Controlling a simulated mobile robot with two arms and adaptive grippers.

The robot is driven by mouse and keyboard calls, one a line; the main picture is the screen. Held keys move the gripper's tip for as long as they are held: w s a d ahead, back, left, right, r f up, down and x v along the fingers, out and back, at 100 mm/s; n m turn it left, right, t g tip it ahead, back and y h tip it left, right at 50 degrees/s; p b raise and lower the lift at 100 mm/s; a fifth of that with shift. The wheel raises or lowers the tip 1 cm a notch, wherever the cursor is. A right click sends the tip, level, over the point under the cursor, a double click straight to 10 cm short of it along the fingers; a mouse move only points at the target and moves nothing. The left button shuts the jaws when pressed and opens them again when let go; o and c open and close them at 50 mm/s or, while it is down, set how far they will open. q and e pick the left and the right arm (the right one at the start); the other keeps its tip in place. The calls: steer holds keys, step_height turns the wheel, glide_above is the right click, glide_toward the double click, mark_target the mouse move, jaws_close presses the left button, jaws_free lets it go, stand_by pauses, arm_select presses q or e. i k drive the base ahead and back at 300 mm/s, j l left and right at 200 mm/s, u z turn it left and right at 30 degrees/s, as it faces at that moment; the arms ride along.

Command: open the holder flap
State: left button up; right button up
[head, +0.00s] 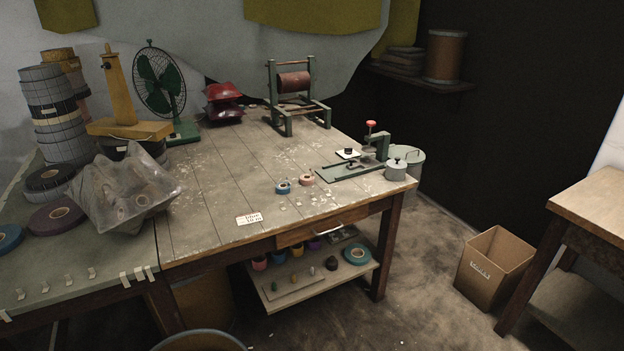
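A green metal bench device (352,169) stands at the right end of the wooden worktable. It has a flat base, an upright part and a red knob (371,125) on top. A small white plate with a dark piece (348,153) sits at its left part. At the back of the table stands a green frame (287,112) with a red-brown roller (293,82). I cannot tell which part is the holder flap, or whether it is open or shut. Neither of my grippers is in view.
A blue tape roll (283,187), a pink tape roll (307,179) and a label card (249,219) lie on the worktable (215,190). A cardboard box (495,268) is on the floor. The table's front middle is mostly clear.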

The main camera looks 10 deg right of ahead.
mark_target(405, 149)
steer(key=i+l, duration=0.1)
steer(key=l, duration=0.3)
steer(key=l+z, duration=0.1)
steer(key=l, duration=0.3)
steer(key=i+l, duration=0.15)
steer(key=l, duration=0.25)
